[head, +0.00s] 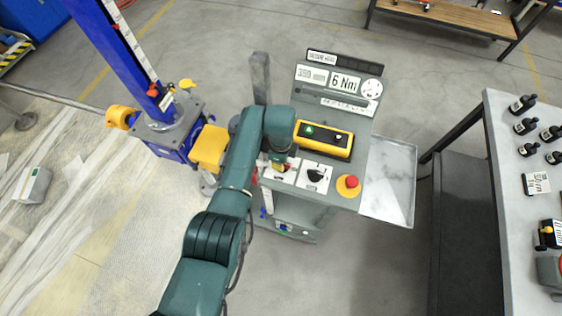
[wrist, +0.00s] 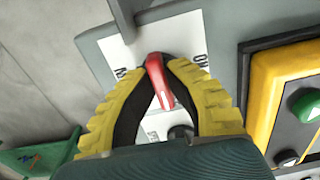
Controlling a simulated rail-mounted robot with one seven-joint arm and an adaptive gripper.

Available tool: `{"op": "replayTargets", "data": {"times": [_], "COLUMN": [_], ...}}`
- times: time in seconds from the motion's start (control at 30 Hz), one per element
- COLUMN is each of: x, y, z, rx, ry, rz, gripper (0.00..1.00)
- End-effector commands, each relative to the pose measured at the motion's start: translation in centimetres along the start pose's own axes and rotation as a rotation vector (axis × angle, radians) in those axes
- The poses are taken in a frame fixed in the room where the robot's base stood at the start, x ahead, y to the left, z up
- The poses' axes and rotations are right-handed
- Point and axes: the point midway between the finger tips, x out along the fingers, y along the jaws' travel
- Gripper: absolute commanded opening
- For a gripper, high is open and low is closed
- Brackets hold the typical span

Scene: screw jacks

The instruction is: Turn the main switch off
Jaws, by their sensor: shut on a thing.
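The main switch has a red handle (wrist: 157,82) on a white plate (wrist: 118,53) in the wrist view. An "ON" label shows at the plate's right side; other lettering is partly hidden or hard to read. My gripper (wrist: 160,75) has its yellow-and-black fingers closed around the red handle, one on each side. In the head view my gripper (head: 281,165) is at the left part of the grey control console (head: 345,122), over the switch plate, which my arm partly hides. The handle's exact angle is hard to tell.
A yellow control box (head: 338,147) with a green button lies close behind. A second white plate with a black knob (head: 315,175) and a red emergency button (head: 350,182) are to the right. A blue screw jack (head: 130,50) stands left; a bench (head: 515,170) stands right.

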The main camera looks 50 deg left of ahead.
Motion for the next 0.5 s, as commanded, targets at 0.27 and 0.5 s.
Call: {"op": "replayTargets", "data": {"times": [0.27,0.5], "x": [0.27,0.12], "y": [0.13,0.06], "z": [-0.01,-0.01], "rx": [0.000,-0.001], "ry": [-0.001,0.000], "rz": [0.003,0.001], "gripper": [0.21,0.41]}}
